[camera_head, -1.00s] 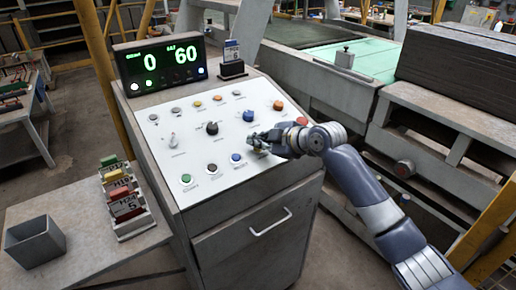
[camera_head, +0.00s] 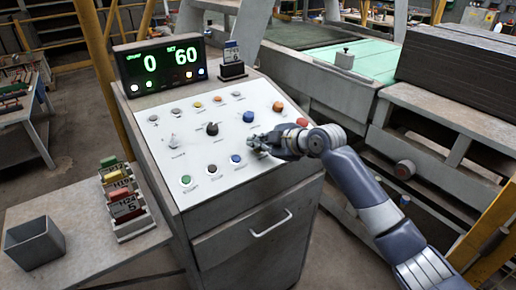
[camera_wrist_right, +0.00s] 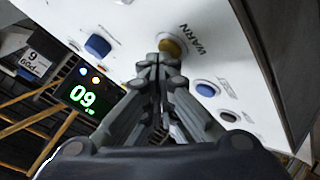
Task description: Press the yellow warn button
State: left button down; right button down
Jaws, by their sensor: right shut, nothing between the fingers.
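The yellow warn button (camera_wrist_right: 172,47), beside the printed word WARN, shows in the right wrist view just beyond my fingertips. My right gripper (camera_wrist_right: 158,64) is shut and empty, its tips at the near edge of the button. Whether they touch it I cannot tell. In the head view my right gripper (camera_head: 254,141) is low over the white panel (camera_head: 205,135) and hides the warn button. My left gripper is not in view.
A blue button (camera_head: 249,116) lies behind my gripper and another blue button (camera_head: 235,158) in front of it. A red button (camera_head: 302,122) is close to my wrist. A display (camera_head: 160,66) stands at the panel's back. A side table (camera_head: 75,245) holds a grey box (camera_head: 35,243).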

jog(key=shift+s+d+r+p, duration=0.15)
jog(key=shift+r+p, duration=0.2)
jog(key=shift+r, duration=0.2)
jog(key=shift+r, duration=0.1)
jog(key=r+p, duration=0.2)
jog(key=r, duration=0.1)
jog(key=s+r+p, duration=0.1)
jog(key=p, duration=0.1)
jog(key=shift+d+r, duration=0.3)
jog(key=shift+d, duration=0.1)
jog(key=shift+s+f, duration=0.1)
dwell(0.3)
